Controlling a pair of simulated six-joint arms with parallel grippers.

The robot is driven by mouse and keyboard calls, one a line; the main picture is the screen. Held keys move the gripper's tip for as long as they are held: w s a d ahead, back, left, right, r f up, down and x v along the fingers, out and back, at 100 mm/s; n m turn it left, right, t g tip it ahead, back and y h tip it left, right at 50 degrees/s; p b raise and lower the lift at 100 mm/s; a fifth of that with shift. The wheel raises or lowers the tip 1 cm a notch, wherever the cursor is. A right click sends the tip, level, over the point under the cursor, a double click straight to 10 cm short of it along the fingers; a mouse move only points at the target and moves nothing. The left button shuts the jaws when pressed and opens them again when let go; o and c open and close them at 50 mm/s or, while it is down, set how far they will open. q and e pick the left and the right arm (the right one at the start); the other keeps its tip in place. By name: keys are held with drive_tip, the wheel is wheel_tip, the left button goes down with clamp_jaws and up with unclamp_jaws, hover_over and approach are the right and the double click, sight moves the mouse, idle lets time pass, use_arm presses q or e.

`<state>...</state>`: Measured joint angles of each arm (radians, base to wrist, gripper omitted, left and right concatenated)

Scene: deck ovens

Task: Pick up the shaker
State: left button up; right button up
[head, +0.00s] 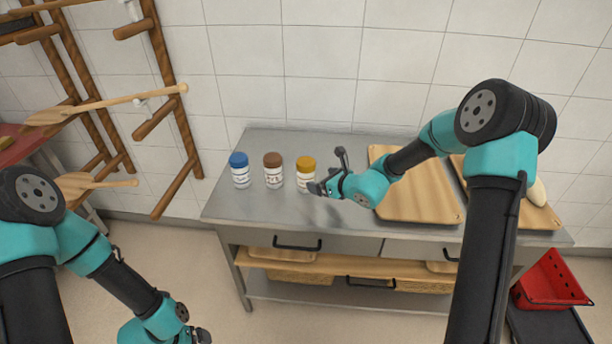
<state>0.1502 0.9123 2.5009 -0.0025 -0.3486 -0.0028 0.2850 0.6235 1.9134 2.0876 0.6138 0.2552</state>
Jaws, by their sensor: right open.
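Three shakers stand upright in a row on the steel table's left part: one with a blue lid (240,171), one with a brown lid (274,171) and one with a yellow lid (305,173). My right gripper (326,170) is open and empty, just right of the yellow-lidded shaker and close to it. It overlaps that shaker's lower right edge in the picture; I cannot tell whether they touch. My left gripper (202,337) is low at the bottom edge, over the floor and away from the table; its jaws are mostly cut off.
The steel table (285,213) is clear in front of the shakers. Wooden boards (416,207) lie on its right part, a pale item (537,192) on the far one. A wooden rack (180,125) with peels stands left. A red basket (549,281) is at lower right.

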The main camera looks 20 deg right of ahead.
sight(312, 175)
drive_tip(key=shift+x, duration=1.3)
drive_tip(key=shift+w, duration=0.1)
drive_tip(key=shift+r+x, duration=0.2)
drive_tip(key=shift+x, duration=2.35)
drive_tip(key=shift+c, duration=0.3)
drive_tip(key=c, duration=1.2)
drive_tip(key=shift+o, duration=0.2)
drive_tip(key=shift+r, duration=0.15)
